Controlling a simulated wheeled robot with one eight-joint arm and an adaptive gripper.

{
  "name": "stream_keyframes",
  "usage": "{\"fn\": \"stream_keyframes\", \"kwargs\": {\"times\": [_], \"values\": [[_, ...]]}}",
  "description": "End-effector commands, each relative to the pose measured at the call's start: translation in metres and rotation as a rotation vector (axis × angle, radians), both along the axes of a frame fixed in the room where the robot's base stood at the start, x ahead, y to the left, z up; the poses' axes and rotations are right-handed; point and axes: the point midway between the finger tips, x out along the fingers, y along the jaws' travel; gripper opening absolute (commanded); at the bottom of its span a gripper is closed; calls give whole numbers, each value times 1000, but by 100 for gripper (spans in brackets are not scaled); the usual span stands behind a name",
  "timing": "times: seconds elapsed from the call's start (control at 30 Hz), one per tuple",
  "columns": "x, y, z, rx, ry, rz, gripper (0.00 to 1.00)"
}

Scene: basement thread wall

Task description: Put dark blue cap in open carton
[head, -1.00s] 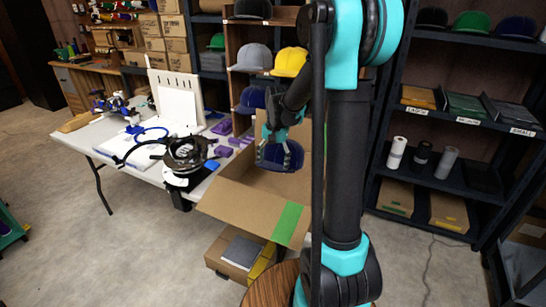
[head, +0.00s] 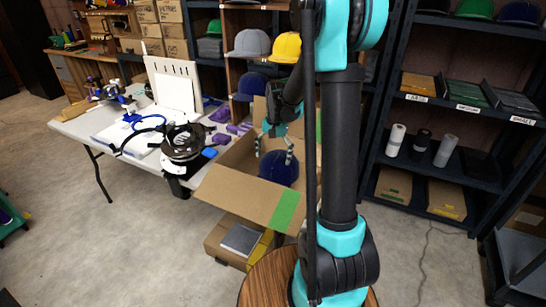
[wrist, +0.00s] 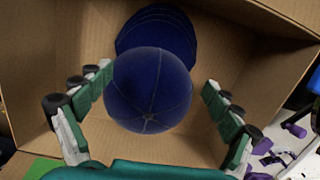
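The dark blue cap (head: 279,168) is inside the open carton (head: 240,192), crown toward my gripper. In the wrist view the cap (wrist: 148,90) shows its round crown, with its brim pointing to the far side of the carton (wrist: 243,80). My gripper (head: 275,148) is above the cap, within the carton's opening. The gripper is open and empty. Whether the cap's underside rests fully on the carton floor is hidden.
A white table (head: 75,128) with a round machine (head: 183,145) and purple pieces stands left of the carton. Shelves with caps, including a yellow cap (head: 286,47) and a grey cap (head: 251,43), stand behind. A dark rack (head: 455,101) is at right.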

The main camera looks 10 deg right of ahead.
Motion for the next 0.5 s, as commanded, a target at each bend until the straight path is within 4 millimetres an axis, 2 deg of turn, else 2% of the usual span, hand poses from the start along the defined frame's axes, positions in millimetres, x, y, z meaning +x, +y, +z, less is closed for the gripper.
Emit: {"fn": "stream_keyframes", "kwargs": {"times": [0.33, 0.5], "values": [[0, 0, 1, 0, 0, 0, 97], [1, -1, 14, 0, 0, 0, 97]]}}
